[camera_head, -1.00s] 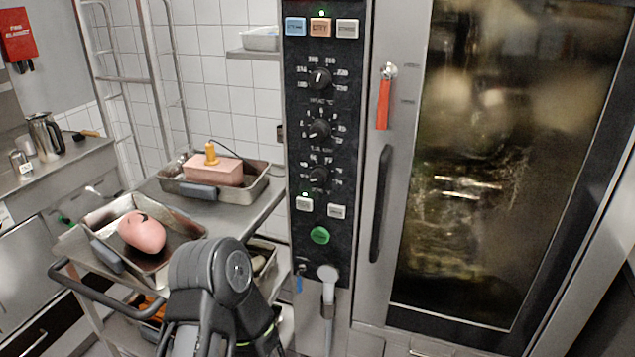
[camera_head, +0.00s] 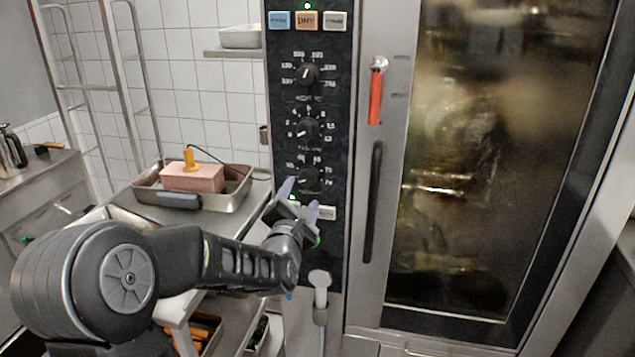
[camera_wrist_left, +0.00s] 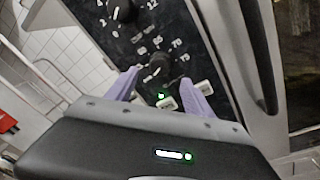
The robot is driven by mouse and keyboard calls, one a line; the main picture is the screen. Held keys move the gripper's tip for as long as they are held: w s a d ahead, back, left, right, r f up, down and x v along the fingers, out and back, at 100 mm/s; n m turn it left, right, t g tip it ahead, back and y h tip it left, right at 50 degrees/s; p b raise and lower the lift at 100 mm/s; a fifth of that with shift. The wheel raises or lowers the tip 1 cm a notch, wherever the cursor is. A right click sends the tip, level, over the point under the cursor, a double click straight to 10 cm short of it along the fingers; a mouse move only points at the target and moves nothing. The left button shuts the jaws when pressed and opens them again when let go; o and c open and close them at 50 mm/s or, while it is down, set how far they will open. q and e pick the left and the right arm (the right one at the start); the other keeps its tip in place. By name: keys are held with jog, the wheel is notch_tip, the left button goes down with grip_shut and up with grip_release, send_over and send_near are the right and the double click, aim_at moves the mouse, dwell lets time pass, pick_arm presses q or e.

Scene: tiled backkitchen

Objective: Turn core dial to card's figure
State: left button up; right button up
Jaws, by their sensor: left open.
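The core dial (camera_head: 309,178) is the lowest of three black dials on the oven's control panel. Its scale numbers are small in the head view. In the left wrist view, the dial (camera_wrist_left: 156,67) appears between my two lavender fingertips. My left gripper (camera_head: 299,200) is open and empty, just below and in front of that dial; it also shows in the left wrist view (camera_wrist_left: 161,76). I cannot tell whether the fingers touch the panel. I cannot make out the card. My right gripper is not in view.
Two other dials (camera_head: 307,75) (camera_head: 306,129) sit above. The oven door handle (camera_head: 373,200) is to the right. A tray (camera_head: 243,196) holds a pink block (camera_head: 193,178) with a yellow probe at the left. A white shower nozzle (camera_head: 319,281) hangs below the panel.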

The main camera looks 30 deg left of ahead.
aim_at(307, 180)
pick_arm(q)
jog(key=shift+w, duration=0.1)
dwell(0.3)
jog(key=p+x, duration=0.1)
jog(key=x, duration=0.6)
jog(key=shift+w+a+f, duration=0.1)
jog(key=shift+w+a, duration=0.1)
jog(key=shift+w, duration=0.05)
jog(key=shift+c, duration=0.5)
jog(key=c, duration=1.2)
